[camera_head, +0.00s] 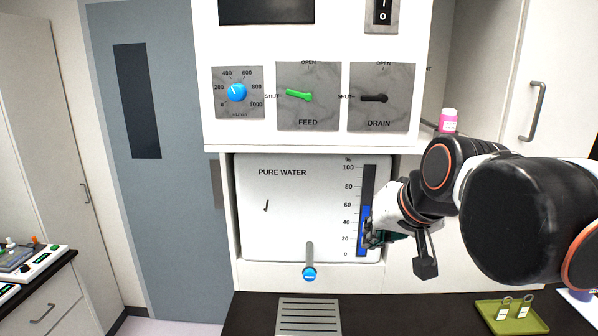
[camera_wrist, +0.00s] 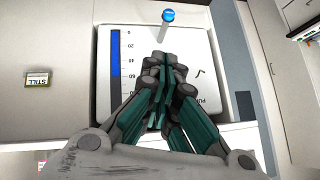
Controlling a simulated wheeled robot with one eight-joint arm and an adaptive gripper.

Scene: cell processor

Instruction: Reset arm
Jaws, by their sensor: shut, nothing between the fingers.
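My gripper (camera_head: 372,238) is at the right side of the white PURE WATER panel (camera_head: 290,220), in front of the blue level gauge (camera_head: 367,190), covering part of it. In the wrist view my gripper (camera_wrist: 163,58) is shut with its grey and teal fingers together and nothing between them. The panel also shows in the wrist view, upside down, behind the fingers. I cannot tell whether the fingertips touch the panel. My arm reaches in from the right.
Above are a blue knob (camera_head: 237,92), a green FEED lever (camera_head: 299,95) and a black DRAIN lever (camera_head: 374,98), both levers toward SHUT. A blue-tipped tap (camera_head: 309,273) stands over a grate (camera_head: 308,317). A pink-labelled bottle (camera_head: 448,121) and a green tray (camera_head: 484,310) are at right.

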